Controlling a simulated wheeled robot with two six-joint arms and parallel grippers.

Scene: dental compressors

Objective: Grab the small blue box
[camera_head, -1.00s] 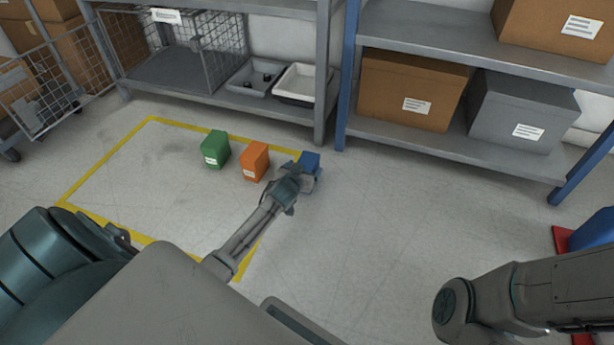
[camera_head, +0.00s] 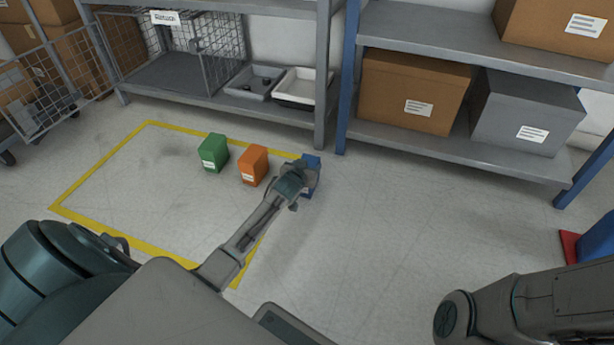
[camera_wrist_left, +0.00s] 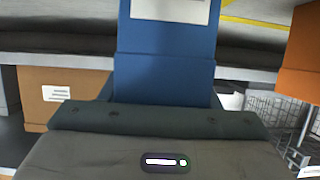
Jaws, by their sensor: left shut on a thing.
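The small blue box (camera_head: 312,161) is at the right end of the row of boxes, partly hidden behind my left gripper (camera_head: 303,180) in the head view. In the left wrist view the blue box (camera_wrist_left: 166,58), with a white label, fills the upper middle, straight ahead of the gripper body. My left gripper is shut on the blue box; its fingertips are hard to make out. My right arm (camera_head: 530,305) shows at the lower right, but its gripper is out of view.
An orange box (camera_head: 254,165) stands just left of the blue box, and a green box (camera_head: 213,153) farther left, by a yellow floor outline (camera_head: 100,232). Behind are grey shelves with a brown carton (camera_head: 412,92), a grey carton (camera_head: 525,112) and a white tray (camera_head: 303,87).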

